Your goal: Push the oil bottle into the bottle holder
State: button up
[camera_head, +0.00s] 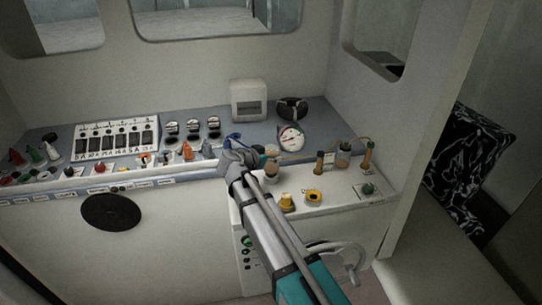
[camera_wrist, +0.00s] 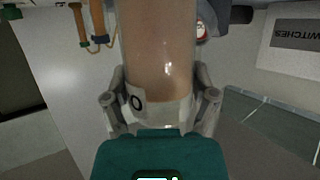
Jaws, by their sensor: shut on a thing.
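The oil bottle (camera_wrist: 160,55) fills the middle of the wrist view, a clear cylinder with brownish contents and a pale label marked "O" near the gripper. My gripper (camera_wrist: 160,105) is shut on it, one finger on each side. In the head view my gripper (camera_head: 240,158) is over the front edge of the console. A brownish bottle (camera_head: 272,168) shows just right of it, probably the held one. I cannot make out the bottle holder for certain in either view.
The gauge (camera_head: 290,136) and black round part (camera_head: 292,108) stand behind. Brown-handled fittings (camera_head: 319,160), another brownish bottle (camera_head: 343,156) and yellow parts (camera_head: 314,196) crowd the right counter. Switches (camera_head: 115,140) line the left.

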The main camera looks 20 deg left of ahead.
jog(key=o, duration=1.2)
jog(key=shift+r, duration=0.15)
